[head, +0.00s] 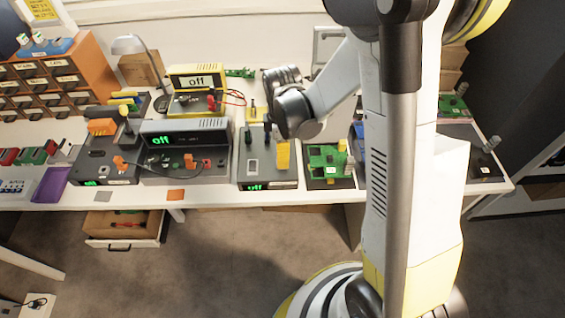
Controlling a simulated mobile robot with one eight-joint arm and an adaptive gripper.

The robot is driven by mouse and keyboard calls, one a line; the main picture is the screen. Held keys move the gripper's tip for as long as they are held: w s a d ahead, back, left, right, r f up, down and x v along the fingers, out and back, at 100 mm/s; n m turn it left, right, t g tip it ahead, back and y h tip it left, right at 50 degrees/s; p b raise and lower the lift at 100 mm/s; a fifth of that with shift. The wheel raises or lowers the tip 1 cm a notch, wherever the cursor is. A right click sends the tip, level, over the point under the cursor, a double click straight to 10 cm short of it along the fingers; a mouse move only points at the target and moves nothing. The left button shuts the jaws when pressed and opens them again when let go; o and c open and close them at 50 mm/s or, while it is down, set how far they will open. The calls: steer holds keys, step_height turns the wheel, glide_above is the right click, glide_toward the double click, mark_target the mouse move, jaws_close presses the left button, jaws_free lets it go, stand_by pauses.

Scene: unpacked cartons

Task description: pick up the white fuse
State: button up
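I cannot make out a white fuse for certain in the head view. A small pale piece (253,165) shows on the dark tester (268,181) with a green "off" display, but it is too small to identify. My arm bends down over the back of the table, and its dark wrist (295,110) is above and behind this tester. The fingers of my gripper cannot be made out there, so its opening and anything in it are hidden. A yellow block (283,155) stands on the tester's right part.
A grey device (185,138) with an orange plug and cables stands left of the tester. A green circuit board (328,158) lies to its right. An orange drawer cabinet (55,75) and purple tray (52,185) are at left. My column blocks part of the right side.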

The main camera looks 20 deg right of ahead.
step_height(320, 180, down, 2)
steer(key=shift+f, duration=0.1)
jaws_close()
steer(key=shift+r, duration=0.25)
step_height(320, 180, up, 5)
steer(key=shift+d+f+p, duration=0.1)
steer(key=shift+f+p, duration=0.1)
steer(key=shift+p, duration=0.95)
steer(key=d+r+p, duration=0.3)
steer(key=d+r, duration=0.3)
steer(key=d, duration=0.5)
steer(key=shift+s+d, duration=0.25)
steer(key=shift+s, duration=0.05)
